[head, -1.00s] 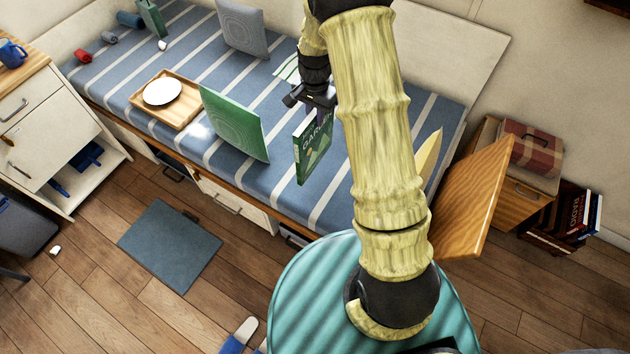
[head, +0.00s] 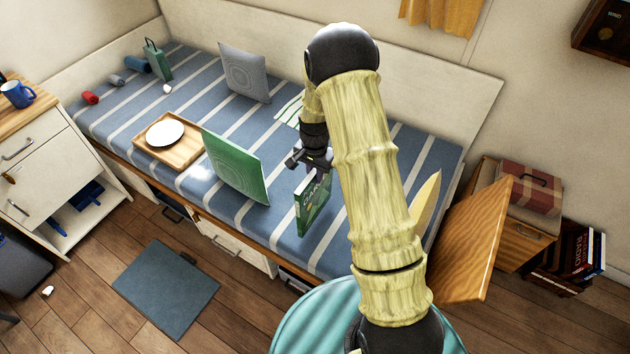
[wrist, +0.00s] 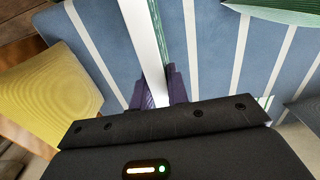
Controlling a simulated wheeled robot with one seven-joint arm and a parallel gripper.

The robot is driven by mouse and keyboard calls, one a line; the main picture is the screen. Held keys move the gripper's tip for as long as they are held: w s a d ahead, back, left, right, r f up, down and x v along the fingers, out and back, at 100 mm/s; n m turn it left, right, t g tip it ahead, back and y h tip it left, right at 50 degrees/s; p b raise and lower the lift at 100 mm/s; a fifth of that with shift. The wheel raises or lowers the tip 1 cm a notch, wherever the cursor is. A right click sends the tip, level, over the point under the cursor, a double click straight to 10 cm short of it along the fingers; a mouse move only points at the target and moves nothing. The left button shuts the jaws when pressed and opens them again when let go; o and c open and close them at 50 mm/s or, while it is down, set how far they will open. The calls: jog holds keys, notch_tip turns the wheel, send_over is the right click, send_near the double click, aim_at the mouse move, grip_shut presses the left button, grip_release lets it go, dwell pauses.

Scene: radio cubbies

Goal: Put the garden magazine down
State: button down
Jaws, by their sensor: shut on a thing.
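The garden magazine (head: 311,206) is green and hangs upright below my gripper (head: 314,172) in the head view, over the front part of the striped bed (head: 350,195). My gripper is shut on its upper edge. In the wrist view the magazine (wrist: 146,45) shows edge-on as a pale strip between the purple fingertips (wrist: 160,88). Whether its lower edge touches the bed cannot be told.
A green cushion (head: 236,167) stands just left of the magazine. A wooden tray (head: 146,153) with a white plate (head: 165,134) lies further left. A grey cushion (head: 244,73) leans at the back. A tilted wooden board (head: 472,240) stands at right.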

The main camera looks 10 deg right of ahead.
jog(key=shift+f, duration=1.95)
jog(key=c, duration=1.4)
grip_release()
jog(key=shift+o, duration=0.2)
notch_tip(320, 180, up, 12)
jog(key=shift+f, duration=0.2)
jog(key=shift+r, duration=0.4)
